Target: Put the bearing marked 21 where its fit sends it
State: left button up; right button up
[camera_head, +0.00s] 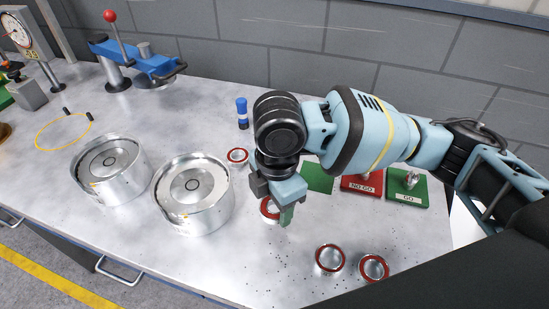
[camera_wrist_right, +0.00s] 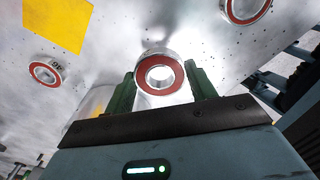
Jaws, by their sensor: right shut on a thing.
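My right gripper (camera_head: 282,212) is shut on a red-sealed metal bearing (camera_head: 268,207), low over the middle of the bench. In the right wrist view the held bearing (camera_wrist_right: 160,75) sits between the green fingers of the gripper (camera_wrist_right: 160,88), its ring facing the camera; I cannot read a number on it. Two silver round housings with open tops, a left one (camera_head: 108,168) and a right one (camera_head: 192,197), stand left of the gripper. A red NO GO stand (camera_head: 362,186) and a green GO stand (camera_head: 408,198) are behind and right. My left gripper is out of view.
Loose bearings lie behind the gripper (camera_head: 237,156) and at the front right (camera_head: 330,260) (camera_head: 373,268). A green pad (camera_head: 317,177) and a blue bottle (camera_head: 242,113) are behind. A blue press (camera_head: 135,60) with a red knob and a yellow ring (camera_head: 63,132) are at the left.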

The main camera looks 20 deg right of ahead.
jog(key=shift+d+f+n, duration=0.25)
jog(key=shift+d+n, duration=0.05)
jog(key=shift+d, duration=0.3)
jog(key=shift+w, duration=0.4)
jog(key=w+d, duration=0.1)
jog(key=w, duration=0.3)
jog(key=w+d+f+b, duration=0.1)
jog(key=w, duration=0.3)
jog(key=w+d, duration=0.1)
jog(key=w, duration=0.4)
jog(key=shift+d+f, duration=0.2)
jog(key=shift+d, duration=0.15)
jog(key=shift+w+d+b, duration=0.2)
jog(key=shift+w+b, duration=0.1)
jog(key=shift+w, duration=0.35)
jog(key=shift+w+d+f, duration=0.1)
jog(key=shift+w+f, duration=0.05)
jog(key=shift+f, duration=0.1)
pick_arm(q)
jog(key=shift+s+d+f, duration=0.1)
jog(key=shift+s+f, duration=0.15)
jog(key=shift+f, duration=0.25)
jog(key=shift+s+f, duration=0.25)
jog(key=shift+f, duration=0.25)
pick_arm(e)
jog(key=shift+f, duration=1.5)
jog(key=shift+f, duration=0.1)
jog(key=o, duration=1.2)
jog(key=shift+o, duration=0.2)
